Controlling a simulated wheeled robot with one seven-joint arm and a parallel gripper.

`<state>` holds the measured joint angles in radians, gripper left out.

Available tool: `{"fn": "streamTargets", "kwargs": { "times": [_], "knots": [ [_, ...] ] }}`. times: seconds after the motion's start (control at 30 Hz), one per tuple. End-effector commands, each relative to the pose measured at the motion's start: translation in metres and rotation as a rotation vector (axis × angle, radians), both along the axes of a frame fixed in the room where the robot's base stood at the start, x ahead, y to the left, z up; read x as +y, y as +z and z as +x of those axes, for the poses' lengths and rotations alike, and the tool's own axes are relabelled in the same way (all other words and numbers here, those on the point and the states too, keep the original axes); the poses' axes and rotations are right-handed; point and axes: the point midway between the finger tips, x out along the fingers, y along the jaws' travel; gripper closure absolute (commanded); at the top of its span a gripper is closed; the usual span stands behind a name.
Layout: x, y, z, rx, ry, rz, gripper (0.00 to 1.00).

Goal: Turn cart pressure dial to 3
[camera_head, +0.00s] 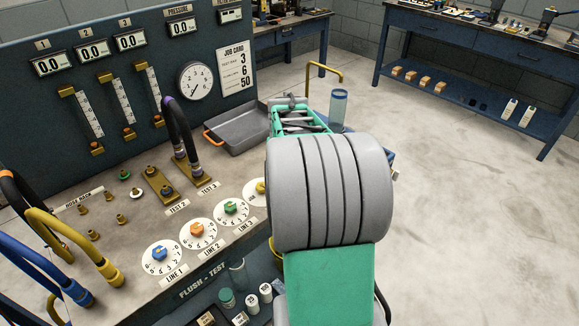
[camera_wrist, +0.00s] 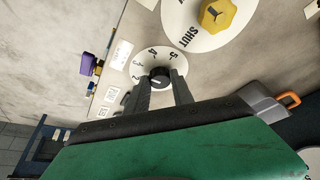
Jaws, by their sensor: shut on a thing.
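In the wrist view, the pressure dial is a white numbered plate (camera_wrist: 150,56) with a small round black knob (camera_wrist: 160,79) at its middle. Numerals from about 2 to 5 show on the plate; the rest is hidden by my fingers. My gripper (camera_wrist: 162,86) has one finger on each side of the knob and is shut on it. A short pale mark shows on the knob, but the number it points to cannot be read surely. In the head view, my arm hides the dial and the fingers. The cart's blue edge (camera_head: 391,158) and yellow handle (camera_head: 325,68) show beyond my arm.
A yellow knob (camera_wrist: 217,13) on a plate marked SHUT is close by in the wrist view. A clear blue cylinder (camera_head: 338,110) stands on the cart. A grey tray (camera_head: 235,128) and the flush-test bench (camera_head: 130,212) lie to the left. Open floor (camera_head: 455,190) is at right.

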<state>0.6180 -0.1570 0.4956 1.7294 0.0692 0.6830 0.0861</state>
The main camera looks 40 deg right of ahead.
Motion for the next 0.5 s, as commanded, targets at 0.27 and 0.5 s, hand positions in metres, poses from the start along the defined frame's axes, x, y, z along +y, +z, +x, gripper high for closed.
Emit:
{"fn": "streamTargets", "kwargs": {
  "times": [0.27,0.5],
  "knots": [
    [0.0001,0.0001,0.0002,0.000,0.001,0.000,0.66],
    [0.0001,0.0001,0.0000,0.000,0.001,0.000,0.50]
  ]
}}
